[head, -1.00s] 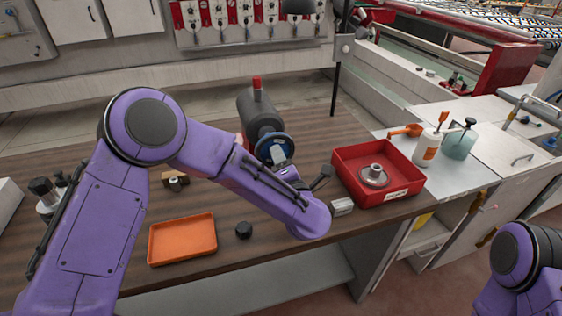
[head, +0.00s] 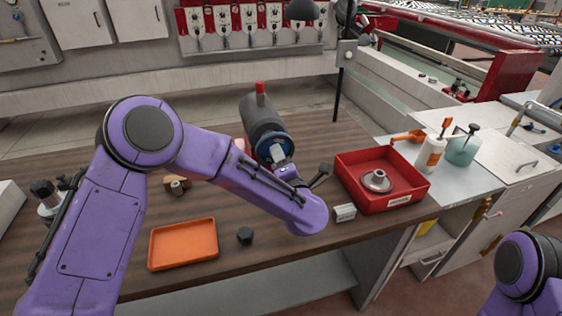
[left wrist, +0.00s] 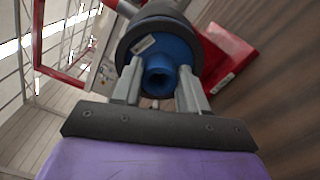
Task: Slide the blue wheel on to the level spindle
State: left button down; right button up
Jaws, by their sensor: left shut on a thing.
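The blue wheel (head: 272,146) is at the near end of the dark grey motor housing (head: 261,117), which has a red knob on top. My left gripper (head: 279,156) is shut on the wheel's hub. In the left wrist view the blue hub (left wrist: 158,72) sits between the two fingers, with a dark round rim behind it. The wheel faces along the housing's axis and looks close against its end. The spindle is hidden behind the wheel, so I cannot tell how far the wheel is on it. My right gripper is out of view.
A red tray (head: 345,174) with a metal flanged part (head: 376,181) stands to the right. An orange tray (head: 183,244), a black knob (head: 245,236) and a small pale block (head: 344,213) lie in front. Bottles (head: 431,153) stand at the right on the steel top.

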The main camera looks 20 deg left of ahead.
pick_arm(q)
jog(key=shift+b+x, duration=0.6)
jog(key=shift+x, duration=1.6)
jog(key=c, duration=0.5)
grip_release()
jog(key=shift+s, duration=0.1)
jog(key=shift+s+d+f, duration=0.1)
jog(key=shift+s, duration=0.05)
jog(key=b+v, duration=0.3)
jog(key=v, duration=0.7)
jog(key=shift+b, duration=0.4)
